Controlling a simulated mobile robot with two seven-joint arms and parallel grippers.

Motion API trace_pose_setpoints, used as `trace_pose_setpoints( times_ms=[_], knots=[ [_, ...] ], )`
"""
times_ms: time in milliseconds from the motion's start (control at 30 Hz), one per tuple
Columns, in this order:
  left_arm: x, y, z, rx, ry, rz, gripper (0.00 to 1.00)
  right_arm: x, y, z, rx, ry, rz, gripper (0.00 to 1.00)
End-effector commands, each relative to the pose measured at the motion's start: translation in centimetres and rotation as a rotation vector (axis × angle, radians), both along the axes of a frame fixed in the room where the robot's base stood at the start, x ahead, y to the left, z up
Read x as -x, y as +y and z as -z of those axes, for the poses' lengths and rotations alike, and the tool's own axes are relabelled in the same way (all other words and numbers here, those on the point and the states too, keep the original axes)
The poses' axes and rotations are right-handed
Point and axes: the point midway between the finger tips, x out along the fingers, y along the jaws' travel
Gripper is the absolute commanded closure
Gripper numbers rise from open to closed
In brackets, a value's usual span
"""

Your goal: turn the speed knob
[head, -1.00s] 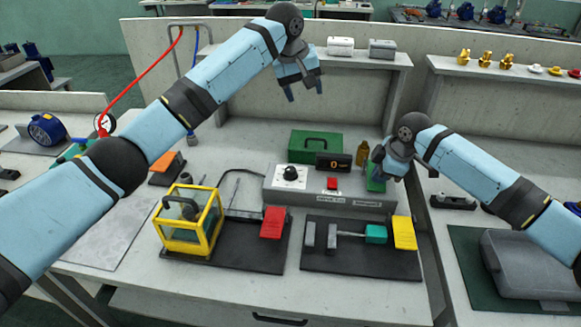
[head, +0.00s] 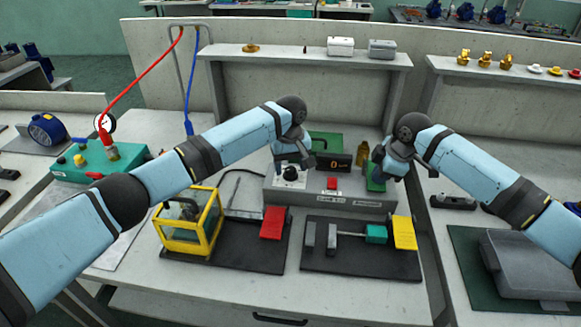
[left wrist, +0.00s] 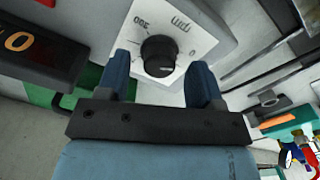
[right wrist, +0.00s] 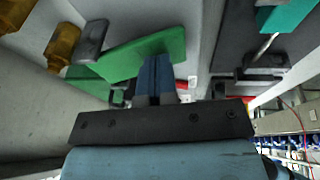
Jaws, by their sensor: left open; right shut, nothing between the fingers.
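The speed knob (head: 291,174) is a black round knob on a white dial plate, on the left part of the grey control box (head: 345,196). In the left wrist view the knob (left wrist: 158,55) lies between and just beyond the fingertips, with a white pointer line. My left gripper (head: 290,165) is open above the knob, fingers on either side of it; contact cannot be told. My right gripper (head: 377,176) is shut and empty at the box's right end, beside a green plate (right wrist: 145,53).
A red button (head: 331,183) and a display reading 0 (head: 333,162) are on and behind the box. A green case (head: 325,143) stands behind. A yellow-framed guard (head: 190,225) and black trays with red (head: 273,222) and yellow (head: 404,232) flaps stand in front.

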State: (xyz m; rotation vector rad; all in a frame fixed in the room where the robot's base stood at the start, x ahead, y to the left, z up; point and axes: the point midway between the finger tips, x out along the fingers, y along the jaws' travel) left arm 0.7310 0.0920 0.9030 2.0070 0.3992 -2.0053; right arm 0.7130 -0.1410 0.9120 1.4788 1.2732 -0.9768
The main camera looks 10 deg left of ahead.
Motion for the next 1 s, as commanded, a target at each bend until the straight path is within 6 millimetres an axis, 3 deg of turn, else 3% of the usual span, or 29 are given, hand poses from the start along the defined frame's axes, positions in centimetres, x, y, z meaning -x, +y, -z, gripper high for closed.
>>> trace_pose_setpoints(
  times_ms=[400, 600, 633, 1000],
  knots=[
    [-0.01, -0.01, 0.91, 0.001, 0.0, 0.0, 0.4, 0.05, 0.0, 0.19, 0.001, 0.002, 0.0, 1.0],
    [0.0, -0.01, 0.9, 0.001, 0.0, 0.0, 0.85, 0.05, 0.0, 0.19, 0.001, 0.002, 0.0, 1.0],
    [0.0, -0.01, 0.89, 0.001, 0.0, 0.0, 0.89, 0.05, 0.0, 0.19, 0.001, 0.002, 0.0, 1.0],
    [0.02, -0.03, 0.89, 0.001, 0.001, 0.054, 0.89, 0.05, -0.01, 0.19, 0.001, 0.002, 0.0, 1.0]
  ],
)
